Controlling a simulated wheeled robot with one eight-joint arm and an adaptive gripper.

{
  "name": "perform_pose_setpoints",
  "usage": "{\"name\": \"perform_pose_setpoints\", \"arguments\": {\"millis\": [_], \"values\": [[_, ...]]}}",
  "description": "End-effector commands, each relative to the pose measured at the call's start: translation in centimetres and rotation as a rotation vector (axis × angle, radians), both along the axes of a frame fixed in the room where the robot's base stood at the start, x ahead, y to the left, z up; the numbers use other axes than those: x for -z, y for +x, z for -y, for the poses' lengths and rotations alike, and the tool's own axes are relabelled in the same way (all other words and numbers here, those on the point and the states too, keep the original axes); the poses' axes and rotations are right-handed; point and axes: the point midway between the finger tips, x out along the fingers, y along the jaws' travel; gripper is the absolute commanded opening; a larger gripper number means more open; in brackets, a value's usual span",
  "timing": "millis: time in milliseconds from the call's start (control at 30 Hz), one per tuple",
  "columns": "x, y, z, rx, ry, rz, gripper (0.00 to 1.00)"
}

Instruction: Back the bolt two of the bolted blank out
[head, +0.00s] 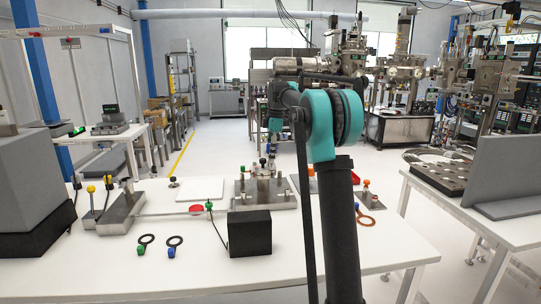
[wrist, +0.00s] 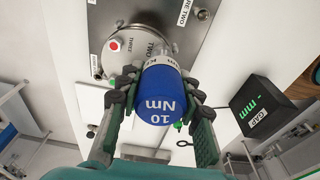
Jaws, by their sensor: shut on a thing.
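My gripper (wrist: 160,82) is shut on a blue cylindrical tool (wrist: 160,100) marked "10 Nm", with one finger on either side of it. The tool covers part of the round metal blank (wrist: 118,40), which bears the labels "TWO" and "THREE" and a red spot. The bolt under the tool is hidden, so I cannot tell whether the tool is seated on it. In the head view, my gripper (head: 273,146) is above the round metal fitting (head: 262,168) on its steel plate, partly behind my arm.
A black box (wrist: 262,108) reading "GAP" and "- mm" stands on the right in the wrist view. On the white table (head: 190,275) are a dark box (head: 250,232), a green-tagged ring (head: 146,240) and a blue-tagged ring (head: 174,242).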

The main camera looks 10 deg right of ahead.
Motion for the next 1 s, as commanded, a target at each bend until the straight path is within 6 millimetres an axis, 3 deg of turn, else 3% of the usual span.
{"name": "perform_pose_setpoints", "arguments": {"millis": [233, 667, 1000], "values": [[-0.03, -0.13, 0.04, -0.28, 0.0, 0.0, 0.0], [-0.03, -0.17, 0.04, -0.353, 0.0, -0.001, 0.0], [-0.07, -0.3, 0.16, -0.692, -0.001, 0.0, 0.0]]}}
